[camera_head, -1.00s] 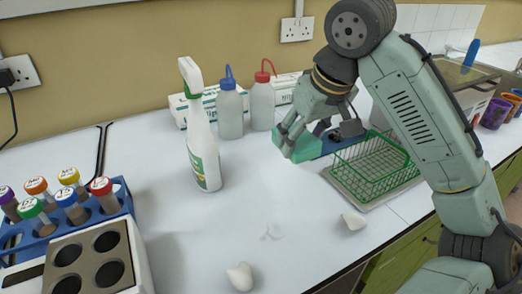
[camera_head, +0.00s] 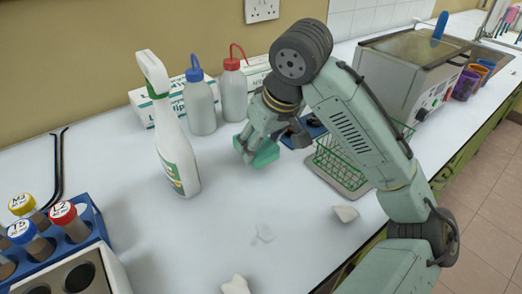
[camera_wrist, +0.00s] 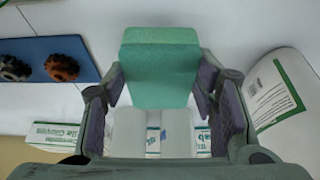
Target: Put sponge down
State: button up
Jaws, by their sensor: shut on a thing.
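The green sponge (camera_head: 266,155) is held in my gripper (camera_head: 250,148), over the white counter just in front of the red-capped bottle. In the wrist view the sponge (camera_wrist: 160,70) sits between the two fingers of my gripper (camera_wrist: 160,95) and sticks out past their tips. I cannot tell whether its lower edge touches the counter. The white counter (camera_head: 200,235) is bare below and left of the sponge.
A spray bottle (camera_head: 172,140) stands left of the sponge. Blue-capped (camera_head: 200,105) and red-capped (camera_head: 233,92) bottles stand behind. A green wire basket (camera_head: 345,165) is to the right. White crumpled pieces (camera_head: 345,214) lie in front. A tube rack (camera_head: 90,225) is at left.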

jog(key=shift+f, duration=1.25)
jog(key=shift+f, duration=0.2)
jog(key=o, duration=1.2)
jog(key=shift+o, duration=0.2)
jog(key=v, duration=1.2)
jog(key=shift+r+b, duration=0.25)
jog(key=shift+b, duration=0.05)
